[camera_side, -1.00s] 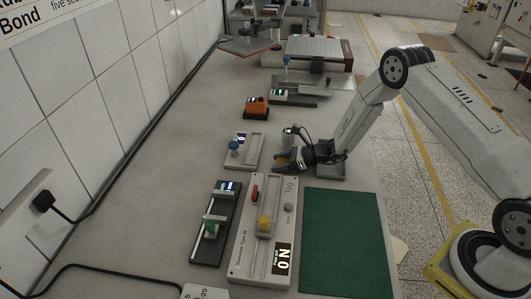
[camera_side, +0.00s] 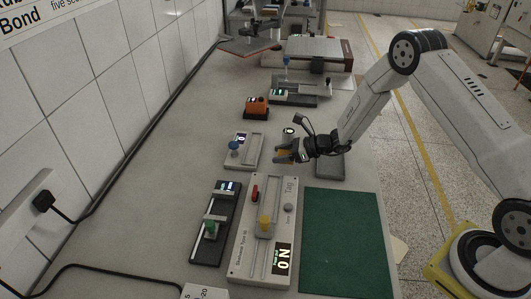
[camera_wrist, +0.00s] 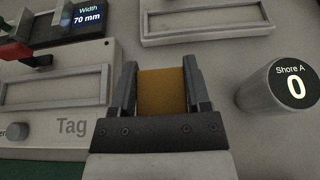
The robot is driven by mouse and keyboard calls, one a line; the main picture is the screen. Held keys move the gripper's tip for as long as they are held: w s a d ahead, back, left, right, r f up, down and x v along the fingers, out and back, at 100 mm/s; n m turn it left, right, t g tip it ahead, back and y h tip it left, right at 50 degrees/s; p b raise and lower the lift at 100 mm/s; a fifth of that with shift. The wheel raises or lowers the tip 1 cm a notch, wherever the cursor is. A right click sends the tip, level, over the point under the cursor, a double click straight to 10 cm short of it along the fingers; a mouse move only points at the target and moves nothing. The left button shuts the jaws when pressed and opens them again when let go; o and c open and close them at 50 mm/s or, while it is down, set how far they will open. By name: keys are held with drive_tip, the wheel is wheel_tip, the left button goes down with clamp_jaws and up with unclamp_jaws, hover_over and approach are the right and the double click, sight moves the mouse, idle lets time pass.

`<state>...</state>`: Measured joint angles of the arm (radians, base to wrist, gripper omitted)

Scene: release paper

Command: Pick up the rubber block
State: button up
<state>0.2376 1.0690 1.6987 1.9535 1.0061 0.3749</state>
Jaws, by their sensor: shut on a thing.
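My gripper (camera_wrist: 161,92) is shut on an amber-brown rubber block (camera_wrist: 161,90), which sits between the two dark fingers in the wrist view. In the side view my gripper (camera_side: 287,153) is above the grey bench, and the block shows only as a small orange-brown patch between the fingers. The block appears lifted off the surface. A dark grey pad (camera_side: 330,166) lies under and to the right of my gripper.
A round gauge reading Shore A 0 (camera_wrist: 284,88) stands close by on the right in the wrist view. The "Tag" machine (camera_side: 265,225), a green mat (camera_side: 345,240) and a blue-knobbed device (camera_side: 240,150) surround the gripper. Bare bench lies at left.

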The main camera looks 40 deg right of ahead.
drive_tip(key=s+r, duration=0.9)
drive_tip(key=s, duration=0.4)
drive_tip(key=shift+s+r, duration=0.2)
drive_tip(key=shift+s, duration=0.1)
drive_tip(key=shift+d, duration=0.1)
drive_tip(key=shift+w, duration=0.1)
